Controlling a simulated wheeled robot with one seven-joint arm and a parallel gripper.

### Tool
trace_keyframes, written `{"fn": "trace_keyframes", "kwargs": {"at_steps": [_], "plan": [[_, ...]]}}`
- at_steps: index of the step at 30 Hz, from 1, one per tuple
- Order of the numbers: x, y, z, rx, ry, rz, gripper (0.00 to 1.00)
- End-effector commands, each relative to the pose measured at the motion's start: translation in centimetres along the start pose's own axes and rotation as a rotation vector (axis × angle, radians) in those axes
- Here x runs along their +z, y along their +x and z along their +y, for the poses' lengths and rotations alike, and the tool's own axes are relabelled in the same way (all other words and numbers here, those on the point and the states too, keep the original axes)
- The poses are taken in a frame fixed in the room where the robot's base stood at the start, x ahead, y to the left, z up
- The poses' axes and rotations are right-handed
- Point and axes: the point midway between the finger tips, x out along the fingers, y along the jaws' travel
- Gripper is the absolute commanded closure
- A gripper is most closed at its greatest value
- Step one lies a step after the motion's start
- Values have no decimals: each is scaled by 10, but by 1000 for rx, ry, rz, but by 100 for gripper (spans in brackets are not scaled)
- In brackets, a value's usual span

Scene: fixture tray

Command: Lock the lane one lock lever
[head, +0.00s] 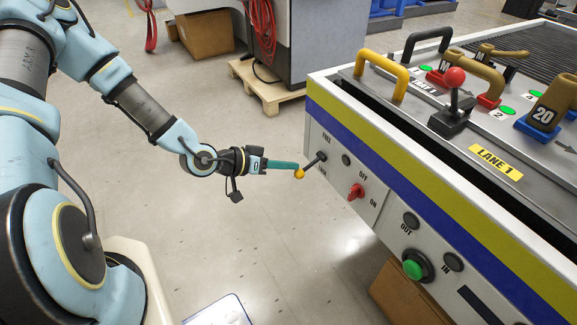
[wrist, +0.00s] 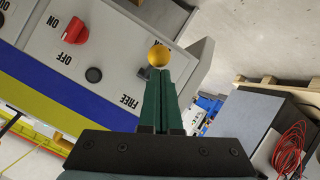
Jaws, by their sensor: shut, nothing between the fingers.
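The lane one lock lever has a yellow-orange ball knob (head: 299,174) on a short black shaft (head: 311,164). It juts out and down-left in the head view from the white front panel, between the FREE and LOCK labels. I cannot tell which setting it is in. My gripper (head: 297,166) has its teal fingers shut and empty, with the tips right at the knob. The LANE 1 label (head: 496,161) is on the top deck.
A red OFF/ON knob (head: 356,191) and a small black button (head: 346,160) are close to the lever. A green button (head: 413,269) is lower right. A red-ball lever (head: 455,78) and yellow handle (head: 382,72) stand on top. Open floor lies left of the panel.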

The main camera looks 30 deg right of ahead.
Motion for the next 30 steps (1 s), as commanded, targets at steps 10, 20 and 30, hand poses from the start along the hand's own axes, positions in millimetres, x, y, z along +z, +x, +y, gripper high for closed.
{"fn": "trace_keyframes", "kwargs": {"at_steps": [10, 20, 30], "plan": [[11, 7, -6, 0, 0, -4, 100], [15, 8, -6, 0, -3, -10, 100], [14, 9, -5, 1, -5, -13, 100]]}}
